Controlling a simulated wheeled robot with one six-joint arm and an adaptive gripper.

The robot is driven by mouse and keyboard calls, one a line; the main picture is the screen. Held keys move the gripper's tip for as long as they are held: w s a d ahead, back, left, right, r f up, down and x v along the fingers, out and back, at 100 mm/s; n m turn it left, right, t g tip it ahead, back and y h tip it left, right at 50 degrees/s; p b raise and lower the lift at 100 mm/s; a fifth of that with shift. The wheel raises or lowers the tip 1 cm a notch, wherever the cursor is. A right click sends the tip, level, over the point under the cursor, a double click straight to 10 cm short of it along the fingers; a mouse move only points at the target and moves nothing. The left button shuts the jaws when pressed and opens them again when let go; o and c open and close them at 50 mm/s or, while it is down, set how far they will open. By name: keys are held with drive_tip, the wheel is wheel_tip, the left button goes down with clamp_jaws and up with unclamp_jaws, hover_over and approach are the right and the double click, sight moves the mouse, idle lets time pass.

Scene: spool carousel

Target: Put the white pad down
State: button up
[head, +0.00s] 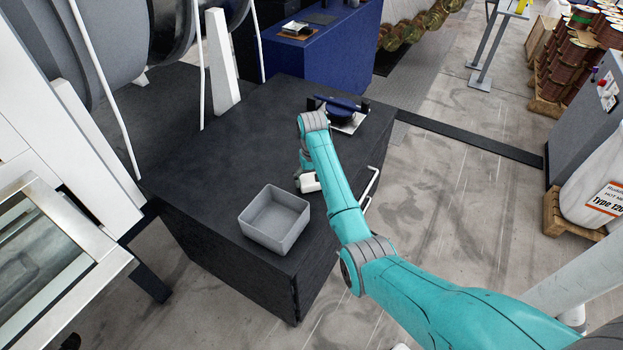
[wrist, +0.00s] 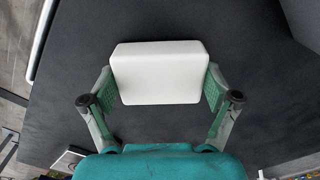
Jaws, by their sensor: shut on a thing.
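The white pad (wrist: 160,72) is a white block with rounded edges, held between the two green fingers of my gripper (wrist: 160,88) in the wrist view. The fingers press on its left and right sides. In the head view the white pad (head: 309,182) shows over the dark bench top (head: 205,165), just behind and to the right of the grey bin. My arm partly covers the gripper there. I cannot tell whether the pad touches the bench top.
An open, empty grey bin (head: 274,220) stands at the bench's front. A white bent handle (head: 372,187) runs along the bench's right edge. A dark blue object (head: 343,105) sits on a light plate at the far end. The bench top left of the bin is clear.

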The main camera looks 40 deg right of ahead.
sight(312, 179)
drive_tip(key=shift+f, duration=0.1)
drive_tip(key=o, duration=0.8)
drive_tip(key=shift+c, duration=0.2)
wheel_tip(312, 179, up, 8)
drive_tip(key=shift+f, duration=0.1)
